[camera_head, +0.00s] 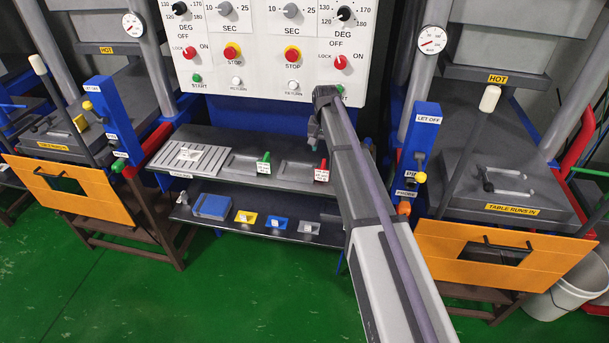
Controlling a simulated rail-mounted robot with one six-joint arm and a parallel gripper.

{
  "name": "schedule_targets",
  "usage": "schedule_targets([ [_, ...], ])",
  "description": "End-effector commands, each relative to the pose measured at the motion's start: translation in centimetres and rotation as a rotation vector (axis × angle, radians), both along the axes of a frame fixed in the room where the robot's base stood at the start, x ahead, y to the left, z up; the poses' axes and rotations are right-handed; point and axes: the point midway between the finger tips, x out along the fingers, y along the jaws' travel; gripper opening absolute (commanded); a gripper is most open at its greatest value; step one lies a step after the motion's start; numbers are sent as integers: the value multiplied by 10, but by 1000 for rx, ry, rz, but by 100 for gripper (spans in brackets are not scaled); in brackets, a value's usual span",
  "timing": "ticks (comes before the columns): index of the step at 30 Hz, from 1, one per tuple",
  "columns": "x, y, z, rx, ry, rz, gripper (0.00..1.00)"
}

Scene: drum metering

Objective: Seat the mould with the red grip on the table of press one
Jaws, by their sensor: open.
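The mould with the red grip (298,171) lies flat on the upper bench between two presses. Its red grip (322,165) stands at its right end, above a white tag. My gripper (315,140) is small and partly hidden by my arm, above and behind the red grip; it is open, with nothing seen in it. The left press has a dark table (50,137), and the right press has a table (455,200) marked "TABLE RUNS IN". No press number is readable, so I cannot tell which is press one.
A mould with a green grip (243,162) lies left of the red one, beside a slotted cooling plate (188,157). A lower shelf (225,229) holds a blue box and small trays. Orange guards (505,262) front both presses. A control panel (258,50) rises behind the bench.

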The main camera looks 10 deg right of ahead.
Motion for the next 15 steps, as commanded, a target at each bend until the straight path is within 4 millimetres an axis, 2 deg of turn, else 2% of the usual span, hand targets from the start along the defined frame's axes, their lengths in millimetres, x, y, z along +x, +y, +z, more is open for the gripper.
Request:
schedule_targets([
  [1,0,0,-21,0,0,0,45],
  [4,0,0,-41,0,0,1,45],
  [6,0,0,-47,0,0,1,45],
  [11,0,0,-46,0,0,2,45],
  [15,1,-2,-70,0,0,2,45],
])
